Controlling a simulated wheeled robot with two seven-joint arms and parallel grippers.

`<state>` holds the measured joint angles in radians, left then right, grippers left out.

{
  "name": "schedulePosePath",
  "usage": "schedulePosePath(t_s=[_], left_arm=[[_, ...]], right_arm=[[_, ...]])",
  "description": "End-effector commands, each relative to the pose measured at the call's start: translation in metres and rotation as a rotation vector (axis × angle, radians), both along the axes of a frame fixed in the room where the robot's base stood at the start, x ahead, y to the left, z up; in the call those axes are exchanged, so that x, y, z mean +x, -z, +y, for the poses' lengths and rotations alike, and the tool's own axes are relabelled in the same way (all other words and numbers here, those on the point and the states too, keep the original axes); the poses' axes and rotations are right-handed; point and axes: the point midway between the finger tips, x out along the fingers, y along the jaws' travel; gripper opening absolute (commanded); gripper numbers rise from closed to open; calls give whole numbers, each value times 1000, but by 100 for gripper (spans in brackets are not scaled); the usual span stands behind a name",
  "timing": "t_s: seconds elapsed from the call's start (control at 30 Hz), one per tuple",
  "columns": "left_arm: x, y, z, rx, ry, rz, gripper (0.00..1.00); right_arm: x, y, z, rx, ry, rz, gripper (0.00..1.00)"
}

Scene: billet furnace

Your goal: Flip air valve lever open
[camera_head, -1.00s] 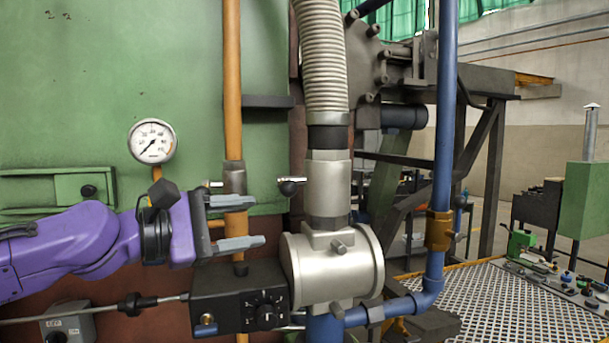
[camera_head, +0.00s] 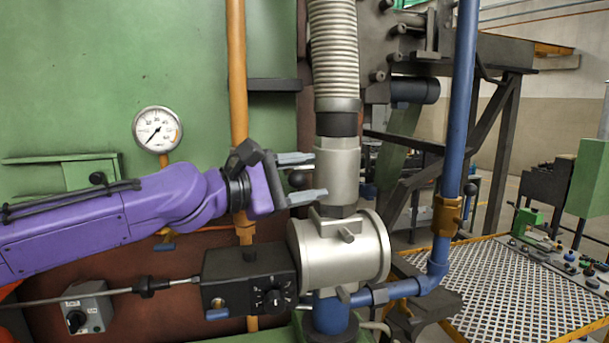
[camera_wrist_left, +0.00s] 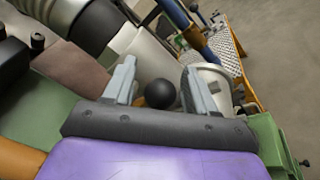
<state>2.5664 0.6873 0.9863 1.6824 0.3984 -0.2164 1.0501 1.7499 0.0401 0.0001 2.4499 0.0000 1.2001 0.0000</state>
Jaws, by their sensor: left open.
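The lever's round black knob (camera_head: 297,179) sits beside the silver pipe fitting (camera_head: 338,170) above the drum-shaped metal valve body (camera_head: 345,250). My left gripper (camera_head: 316,175) is open, its two grey fingers pointing right, one above and one below the knob. In the left wrist view the knob (camera_wrist_left: 160,94) lies between the two open fingers (camera_wrist_left: 158,68), with gaps on both sides. The fingers do not close on it. Most of the lever's rod is hidden behind the gripper and knob. My right gripper is not in view.
A ribbed hose (camera_head: 333,55) rises above the fitting. An orange pipe (camera_head: 237,70) stands behind my left wrist. A black control box (camera_head: 248,280) is below it, and a blue pipe (camera_head: 460,110) to the right. A gauge (camera_head: 157,130) hangs on the green wall.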

Motion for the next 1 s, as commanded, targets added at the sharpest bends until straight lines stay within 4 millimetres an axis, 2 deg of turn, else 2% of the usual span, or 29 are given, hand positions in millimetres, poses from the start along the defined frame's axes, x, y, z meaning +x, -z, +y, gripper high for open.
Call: schedulePosePath(t_s=[0.03,0.07,0.2,0.23,0.4,0.57,1.0], left_arm=[[0,0,0,0,0,0,56],[0,0,0,0,0,0,50],[0,0,0,0,0,0,4],[0,0,0,0,0,0,0],[0,1,0,2,0,-2,0],[0,7,0,11,0,-34,0],[4,34,1,101,-1,-308,0]], right_arm=[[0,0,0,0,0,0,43],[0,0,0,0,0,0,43],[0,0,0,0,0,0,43],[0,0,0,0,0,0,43],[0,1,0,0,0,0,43],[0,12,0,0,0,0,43],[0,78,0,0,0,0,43]])
